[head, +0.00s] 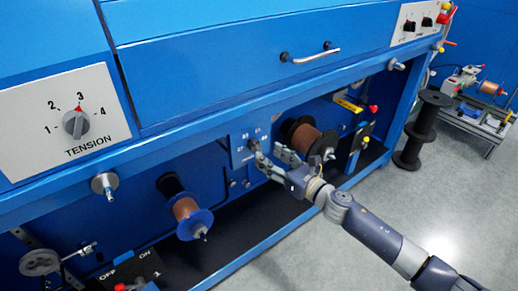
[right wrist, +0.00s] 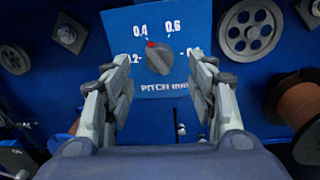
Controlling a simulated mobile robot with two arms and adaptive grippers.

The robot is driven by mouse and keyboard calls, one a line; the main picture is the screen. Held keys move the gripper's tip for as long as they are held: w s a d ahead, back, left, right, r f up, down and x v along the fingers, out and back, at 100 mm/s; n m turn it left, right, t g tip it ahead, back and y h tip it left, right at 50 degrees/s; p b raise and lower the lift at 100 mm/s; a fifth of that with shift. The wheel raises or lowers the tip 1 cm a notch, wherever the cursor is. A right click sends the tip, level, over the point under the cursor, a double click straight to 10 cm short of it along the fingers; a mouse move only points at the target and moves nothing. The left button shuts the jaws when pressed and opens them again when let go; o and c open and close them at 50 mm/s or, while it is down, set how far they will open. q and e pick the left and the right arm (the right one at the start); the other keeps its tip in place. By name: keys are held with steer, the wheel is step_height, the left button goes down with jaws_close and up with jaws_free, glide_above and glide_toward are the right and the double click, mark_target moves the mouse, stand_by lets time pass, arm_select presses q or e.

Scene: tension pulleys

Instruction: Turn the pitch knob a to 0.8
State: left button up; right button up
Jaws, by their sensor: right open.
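The pitch knob (right wrist: 158,60) is a grey dial on a light blue panel (right wrist: 150,21) marked PITCH. Its red mark points up and slightly left, nearest 0.4. The 0.2 and 0.6 labels show; the label at right is partly covered by a finger. In the head view the pitch panel (head: 239,144) is small and partly behind my right gripper (head: 268,156). My right gripper is open, its fingers (right wrist: 157,82) on either side of the knob in the wrist view. I cannot tell any contact. My left gripper is not in view.
A copper spool (head: 308,139) sits right of my right gripper, and it shows at the right wrist view's edge (right wrist: 302,105). Another spool (head: 186,210) is lower left. The tension knob (head: 76,123) is on a white panel. A blue machine rail (head: 225,125) runs above my gripper.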

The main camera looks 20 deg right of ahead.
mark_target(259, 149)
steer(key=x, duration=0.5)
steer(key=shift+w+a, duration=0.1)
steer(key=shift+w, duration=0.2)
steer(key=c, duration=1)
